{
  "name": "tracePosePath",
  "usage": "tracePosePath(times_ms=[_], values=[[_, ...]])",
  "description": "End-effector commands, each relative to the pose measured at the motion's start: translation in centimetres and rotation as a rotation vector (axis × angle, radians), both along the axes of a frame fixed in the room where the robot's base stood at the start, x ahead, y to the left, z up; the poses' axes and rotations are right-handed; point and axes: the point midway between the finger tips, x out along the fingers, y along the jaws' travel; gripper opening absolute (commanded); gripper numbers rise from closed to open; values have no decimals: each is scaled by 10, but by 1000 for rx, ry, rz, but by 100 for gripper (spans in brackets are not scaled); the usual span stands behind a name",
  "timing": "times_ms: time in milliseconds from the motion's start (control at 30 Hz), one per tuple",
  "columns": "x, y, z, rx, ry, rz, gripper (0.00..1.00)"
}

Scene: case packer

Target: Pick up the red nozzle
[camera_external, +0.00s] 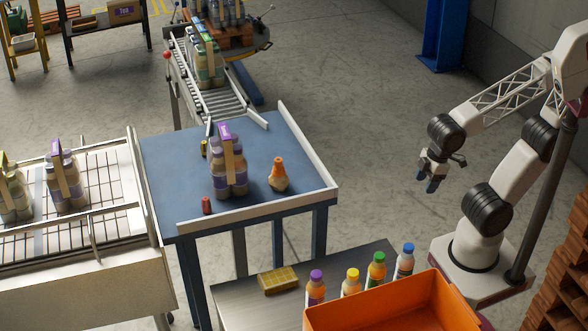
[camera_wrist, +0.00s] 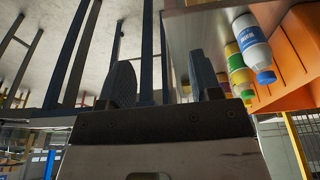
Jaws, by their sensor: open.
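A small red nozzle (camera_external: 207,205) stands near the front left edge of the blue table (camera_external: 300,160) in the external view. A pack of bottles with a purple-topped carrier (camera_external: 228,165) stands just behind it to the right. My gripper (camera_external: 432,180) hangs in the air to the right of the table, well apart from the nozzle. In the wrist view my gripper (camera_wrist: 160,85) has its two dark fingers spread with nothing between them. The nozzle does not show in the wrist view.
An orange-topped bottle (camera_external: 278,175) stands on the table. White rails (camera_external: 305,140) edge it. A lower bench (camera_external: 235,300) carries a yellow block (camera_external: 278,280), several bottles and an orange crate (camera_external: 400,310). Conveyors lie left and behind. Bottles also show in the wrist view (camera_wrist: 252,45).

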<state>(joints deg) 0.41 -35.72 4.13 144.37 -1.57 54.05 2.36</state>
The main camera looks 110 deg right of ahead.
Motion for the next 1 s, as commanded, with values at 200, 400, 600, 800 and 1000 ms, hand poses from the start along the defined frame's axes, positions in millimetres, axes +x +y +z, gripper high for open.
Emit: tracePosePath(times_ms=[200,400,600,800,1000], values=[[31,-10,12,-47,10,-67,58],[81,-24,30,-120,6,-174,58],[137,-38,47,-201,-18,-290,58],[196,-52,60,-279,-61,-401,58],[257,-63,68,-352,-123,-507,58]])
